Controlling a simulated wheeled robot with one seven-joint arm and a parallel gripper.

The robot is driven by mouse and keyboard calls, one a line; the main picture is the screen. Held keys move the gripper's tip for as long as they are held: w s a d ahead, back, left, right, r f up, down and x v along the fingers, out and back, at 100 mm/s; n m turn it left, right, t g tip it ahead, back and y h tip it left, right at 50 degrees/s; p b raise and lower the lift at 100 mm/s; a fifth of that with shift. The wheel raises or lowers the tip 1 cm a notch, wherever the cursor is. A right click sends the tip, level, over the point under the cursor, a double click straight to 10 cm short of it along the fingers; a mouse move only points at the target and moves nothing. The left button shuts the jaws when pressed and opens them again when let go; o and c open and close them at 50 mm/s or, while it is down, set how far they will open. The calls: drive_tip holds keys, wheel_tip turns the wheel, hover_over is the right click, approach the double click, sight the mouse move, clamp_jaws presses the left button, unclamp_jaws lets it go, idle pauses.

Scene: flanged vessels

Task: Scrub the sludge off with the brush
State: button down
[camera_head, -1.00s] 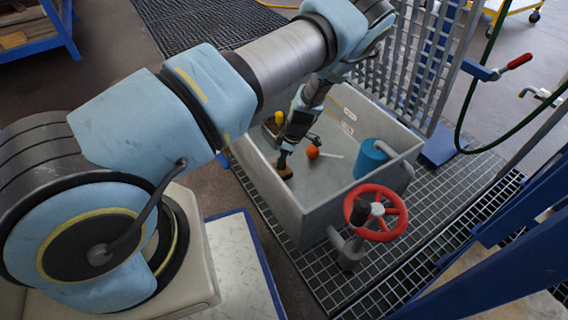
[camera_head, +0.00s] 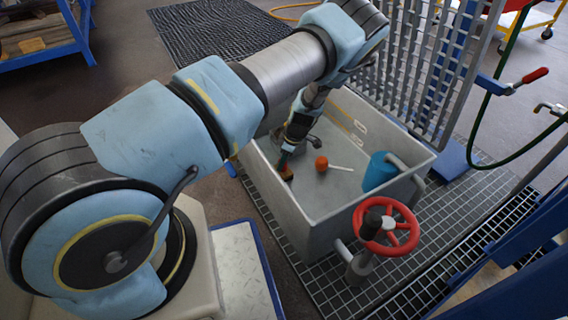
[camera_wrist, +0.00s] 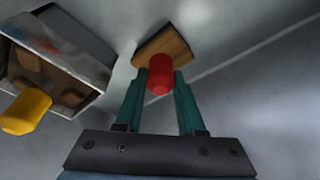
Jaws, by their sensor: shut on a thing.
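My gripper (camera_wrist: 158,82) has teal fingers shut on the red handle of a brush (camera_wrist: 160,50) with a flat wooden head. In the head view my gripper (camera_head: 286,157) reaches down into an open grey tank (camera_head: 308,212), near its left inner wall. The brush head (camera_head: 287,174) is low there; I cannot tell whether it touches the tank. At the left of the wrist view is a grey metal box (camera_wrist: 75,35) with a yellow knob (camera_wrist: 26,111). Brown lumps (camera_wrist: 45,83), possibly sludge, show in its open side.
In the tank are an orange ball (camera_head: 321,163) with a pale rod and a blue cylinder (camera_head: 380,172) on a pipe. A red handwheel (camera_head: 400,239) stands outside the near right corner. A grey bar fence (camera_head: 425,75) rises behind. A green hose (camera_head: 470,135) hangs at right.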

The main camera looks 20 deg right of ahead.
drive_tip(key=shift+s+d+p, duration=0.25)
drive_tip(key=shift+s+p, duration=0.25)
drive_tip(key=shift+s, duration=1)
drive_tip(key=shift+s+d+p, duration=0.3)
drive_tip(key=shift+s+p, duration=0.2)
drive_tip(key=shift+s, duration=0.95)
drive_tip(key=shift+s+d+p, duration=0.25)
drive_tip(key=shift+s+p, duration=0.25)
drive_tip(key=shift+s, duration=1)
drive_tip(key=shift+r, duration=0.1)
wheel_tip(320, 180, up, 25)
drive_tip(key=p, duration=1.8)
drive_tip(key=shift+w, duration=0.1)
